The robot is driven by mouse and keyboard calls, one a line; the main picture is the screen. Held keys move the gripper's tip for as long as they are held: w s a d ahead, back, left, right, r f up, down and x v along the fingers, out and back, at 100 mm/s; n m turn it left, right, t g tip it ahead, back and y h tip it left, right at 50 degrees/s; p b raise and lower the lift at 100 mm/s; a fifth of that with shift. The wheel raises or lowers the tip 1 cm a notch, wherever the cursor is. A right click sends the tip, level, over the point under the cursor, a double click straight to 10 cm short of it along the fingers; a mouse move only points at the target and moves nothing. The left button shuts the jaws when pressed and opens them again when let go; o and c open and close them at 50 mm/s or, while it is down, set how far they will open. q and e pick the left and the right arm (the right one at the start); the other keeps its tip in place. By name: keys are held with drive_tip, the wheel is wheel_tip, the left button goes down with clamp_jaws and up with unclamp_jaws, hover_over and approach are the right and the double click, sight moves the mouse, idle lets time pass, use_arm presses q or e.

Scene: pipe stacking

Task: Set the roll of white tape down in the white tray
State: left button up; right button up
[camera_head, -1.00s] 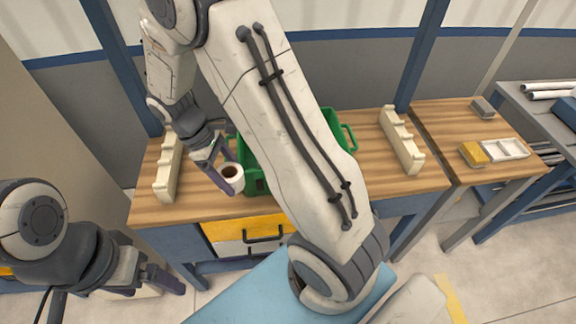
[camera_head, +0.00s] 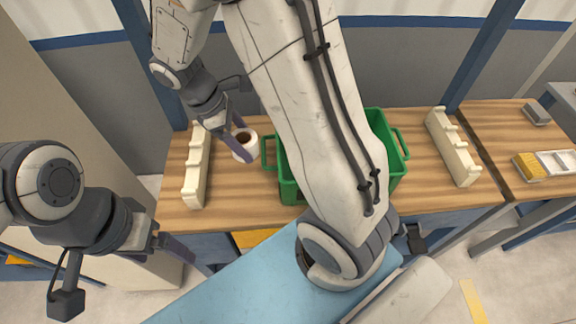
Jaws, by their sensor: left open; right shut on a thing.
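The roll of white tape (camera_head: 246,153) has a brown core and is held above the left part of the wooden bench, between the left rack and the green crate. My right gripper (camera_head: 241,143) is shut on it, with its purple-grey fingers at the roll. My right arm crosses the picture and covers much of the crate. The white tray (camera_head: 558,161) lies on the bench at the far right, cut by the picture's edge, well away from the roll. My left gripper (camera_head: 200,262) is open and empty at the lower left, in front of the bench.
A green crate (camera_head: 398,162) stands mid-bench. Cream notched racks stand left (camera_head: 196,172) and right (camera_head: 453,147) of it. A yellow-topped block (camera_head: 530,167) sits just left of the tray. A grey block (camera_head: 537,113) lies behind it.

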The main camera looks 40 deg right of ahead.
sight(258, 190)
drive_tip(key=f, duration=1.8)
drive_tip(key=shift+w+a, duration=0.1)
drive_tip(key=shift+a, duration=0.1)
drive_tip(key=shift+f, duration=0.1)
drive_tip(key=o, duration=1)
drive_tip(key=shift+f, duration=0.1)
drive_tip(key=o, duration=0.3)
drive_tip(key=shift+o, duration=0.2)
drive_tip(key=shift+r, duration=0.2)
